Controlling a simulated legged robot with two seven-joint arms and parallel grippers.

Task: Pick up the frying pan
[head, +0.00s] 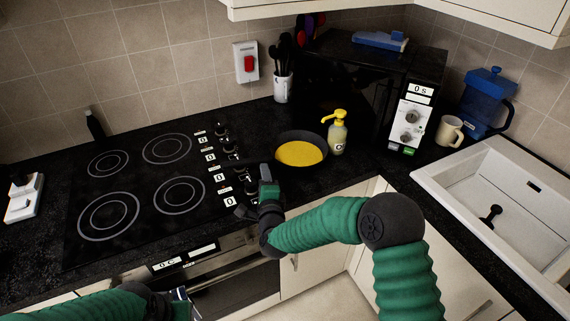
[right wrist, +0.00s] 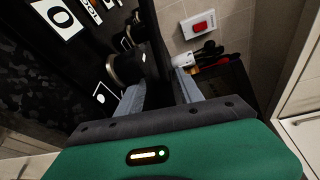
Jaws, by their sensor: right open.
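The frying pan (head: 301,152) sits on the black counter right of the hob knobs, with a yellow inner base and a dark rim. Its dark handle points left toward the knobs and is hard to make out against the black surface. My right gripper (head: 264,176) is in front and left of the pan, close to the handle side. In the right wrist view its two grey fingers (right wrist: 158,92) stand apart, with a dark shape between or behind them; I cannot tell if it is the handle. My left gripper (head: 182,296) shows only partly at the bottom left, its fingers unclear.
A hob (head: 145,190) with knobs (head: 222,133) lies left of the pan. A yellow-topped soap bottle (head: 337,135) stands close at the pan's right. Behind are a utensil pot (head: 283,89) and a microwave (head: 412,115); a mug (head: 449,130) and sink (head: 480,165) are right.

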